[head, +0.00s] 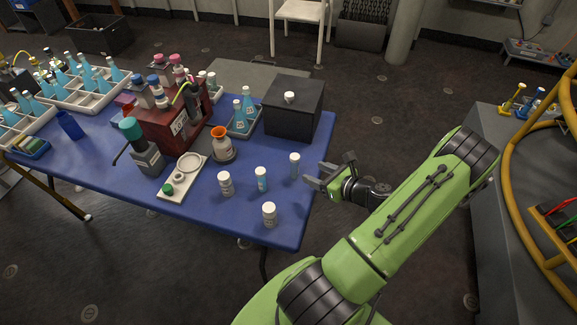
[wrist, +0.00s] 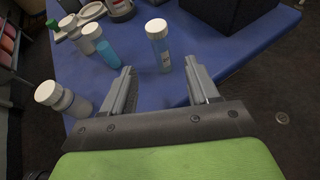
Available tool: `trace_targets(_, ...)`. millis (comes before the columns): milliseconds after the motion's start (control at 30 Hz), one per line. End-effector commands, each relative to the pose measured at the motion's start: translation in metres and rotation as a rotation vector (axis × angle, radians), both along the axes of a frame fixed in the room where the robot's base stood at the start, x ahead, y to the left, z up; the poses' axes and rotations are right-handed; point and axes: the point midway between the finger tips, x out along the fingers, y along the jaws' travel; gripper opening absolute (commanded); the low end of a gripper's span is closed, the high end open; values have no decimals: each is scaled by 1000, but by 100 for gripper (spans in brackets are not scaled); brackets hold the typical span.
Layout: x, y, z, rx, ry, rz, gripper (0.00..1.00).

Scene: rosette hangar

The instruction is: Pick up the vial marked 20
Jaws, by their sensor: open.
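Several white-capped vials stand upright on the blue table near its front right corner. In the wrist view this vial (wrist: 160,50) stands just beyond and between the fingertips of my open, empty gripper (wrist: 159,66). A bluer vial (head: 262,180) is to its left, also in the wrist view (wrist: 104,47). A whitish vial (head: 225,184) is farther left, and another (head: 269,216) stands near the front edge. The numbers on the labels are too small to read, so I cannot tell which is marked 20.
A black box (head: 293,108) stands behind the nearest vial. The table's right edge (head: 310,200) is beside my gripper.

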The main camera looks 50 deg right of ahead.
Motion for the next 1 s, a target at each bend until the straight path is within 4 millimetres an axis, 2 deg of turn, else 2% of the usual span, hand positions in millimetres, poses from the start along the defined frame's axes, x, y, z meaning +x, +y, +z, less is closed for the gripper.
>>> trace_targets(100, 30, 1, -15, -3, -1, 8, 59)
trace_targets(200, 49, 0, -22, -4, 0, 7, 59)
trace_targets(367, 66, 0, -28, -3, 1, 5, 59)
trace_targets(600, 105, -2, -44, -5, 0, 6, 59)
trace_targets(867, 109, -2, -44, -3, 1, 3, 59)
trace_targets(1000, 109, -2, -44, -4, 1, 4, 38)
